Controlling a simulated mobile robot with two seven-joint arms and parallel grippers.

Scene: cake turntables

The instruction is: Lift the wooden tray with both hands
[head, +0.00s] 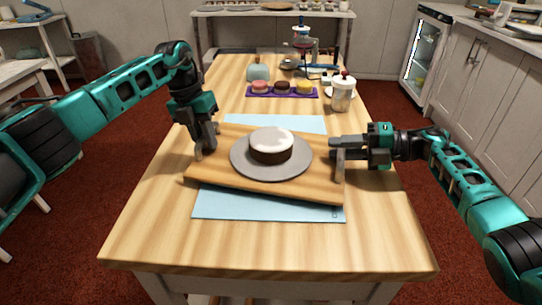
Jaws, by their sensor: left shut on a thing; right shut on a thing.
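The wooden tray (217,178) is in the middle of the head view, over a light blue mat (255,206). It looks slightly tilted, and its near edge appears raised above the mat. A grey round turntable plate (242,165) sits on the tray, with a dark cake with white icing (271,148) on it. My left gripper (205,150) points down at the tray's left side and is shut on it. My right gripper (338,155) reaches in from the right and is shut on the tray's right side. The fingers partly hide the tray's side edges.
The front part of the wooden table (270,246) is clear.

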